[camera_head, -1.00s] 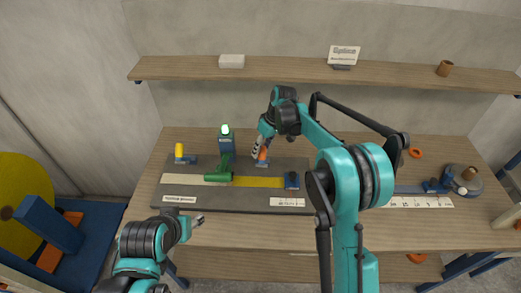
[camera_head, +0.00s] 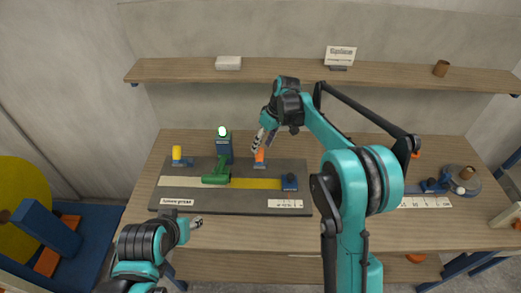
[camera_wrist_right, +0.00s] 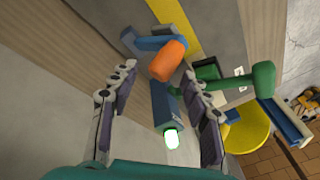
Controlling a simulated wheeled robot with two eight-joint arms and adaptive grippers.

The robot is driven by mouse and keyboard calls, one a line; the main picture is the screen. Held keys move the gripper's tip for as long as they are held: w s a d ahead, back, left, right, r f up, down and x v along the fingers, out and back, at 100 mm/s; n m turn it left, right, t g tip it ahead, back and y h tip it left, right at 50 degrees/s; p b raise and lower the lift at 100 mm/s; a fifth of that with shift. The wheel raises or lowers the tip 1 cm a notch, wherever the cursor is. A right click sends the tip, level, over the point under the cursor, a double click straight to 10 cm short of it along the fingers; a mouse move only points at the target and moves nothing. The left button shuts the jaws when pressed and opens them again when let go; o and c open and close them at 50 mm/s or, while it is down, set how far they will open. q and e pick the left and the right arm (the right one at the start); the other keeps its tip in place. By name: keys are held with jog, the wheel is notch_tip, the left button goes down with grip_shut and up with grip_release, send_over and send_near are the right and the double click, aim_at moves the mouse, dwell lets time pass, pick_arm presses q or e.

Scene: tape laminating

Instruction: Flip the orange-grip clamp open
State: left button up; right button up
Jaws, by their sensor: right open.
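The orange-grip clamp (camera_head: 259,156) sits at the back edge of the dark press board, with its orange grip standing up from a blue base. In the right wrist view the orange grip (camera_wrist_right: 168,60) lies just beyond the fingertips, its blue base (camera_wrist_right: 150,42) behind it. My right gripper (camera_head: 259,138) is open and empty, just above the grip; in its wrist view the two fingers (camera_wrist_right: 159,74) are spread, with the grip apart from them. My left gripper (camera_head: 196,221) hangs low at the board's front left, too small to read its fingers.
A blue post with a lit green lamp (camera_head: 222,132) stands left of the clamp. A yellow-grip clamp (camera_head: 177,154) is at the back left. A shelf (camera_head: 290,72) runs behind.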

jog(key=v, duration=0.8)
jog(key=shift+s, duration=0.1)
jog(key=s+d+r+m+t+h+b, duration=0.1)
jog(key=s+d+m+t+b, duration=0.15)
jog(key=s, duration=0.45)
jog(key=s+d+m+t+h+b, duration=0.1)
jog(key=s+d, duration=0.2)
jog(key=s, duration=0.4)
jog(key=s+d+f+m+t+b, duration=0.1)
jog(key=s+d+f+m, duration=0.1)
jog(key=s+f, duration=0.3)
jog(key=s+d+f+m+t+h+b, duration=0.1)
jog(key=s+f, duration=0.5)
jog(key=s, duration=0.6)
jog(key=d+m+t+b, duration=0.1)
jog(key=d, duration=0.1)
jog(key=shift+d, duration=0.4)
jog(key=shift+f, duration=0.15)
